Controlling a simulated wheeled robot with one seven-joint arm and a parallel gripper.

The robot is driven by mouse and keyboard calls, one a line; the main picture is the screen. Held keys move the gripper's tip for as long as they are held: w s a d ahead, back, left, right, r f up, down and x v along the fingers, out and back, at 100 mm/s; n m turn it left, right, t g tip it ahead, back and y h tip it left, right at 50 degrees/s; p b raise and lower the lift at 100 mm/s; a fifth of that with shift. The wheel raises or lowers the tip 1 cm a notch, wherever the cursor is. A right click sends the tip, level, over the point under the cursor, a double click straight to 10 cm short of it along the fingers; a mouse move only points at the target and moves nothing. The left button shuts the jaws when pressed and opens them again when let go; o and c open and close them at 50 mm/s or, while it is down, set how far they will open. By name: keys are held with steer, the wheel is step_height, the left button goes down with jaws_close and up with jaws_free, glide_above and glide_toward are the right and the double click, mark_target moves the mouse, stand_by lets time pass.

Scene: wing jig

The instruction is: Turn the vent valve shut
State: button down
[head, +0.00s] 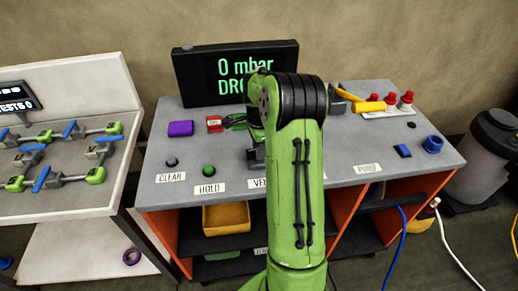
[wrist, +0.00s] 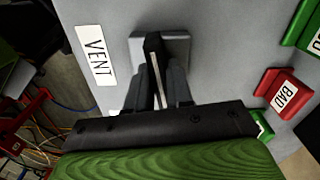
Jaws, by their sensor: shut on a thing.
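The vent valve has a dark lever (wrist: 153,42) on a square grey base (wrist: 178,50) on the grey panel. The VENT label (wrist: 96,57) is left of it in the wrist view. In the head view the valve's base (head: 255,160) shows only partly beside my green arm. My gripper (wrist: 157,85) is shut on the lever, with one dark finger on each side. My arm and the gripper body hide the rest of the lever, so its full turn angle cannot be told.
The display (head: 235,70) reads "0 mbar" with a second line partly hidden. A red BAD block (wrist: 281,92) and green blocks (wrist: 290,22) lie near my gripper. CLEAR and HOLD buttons (head: 209,170) are left; a yellow-handled part (head: 368,106) and red knobs (head: 407,98) are right.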

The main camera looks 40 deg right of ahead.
steer(key=shift+m, duration=0.9)
steer(key=c, duration=1.1)
jaws_free()
steer(key=shift+r, duration=0.1)
step_height(320, 180, up, 16)
steer(key=p, duration=0.3)
steer(key=shift+f+p, duration=0.2)
steer(key=shift+p, duration=0.2)
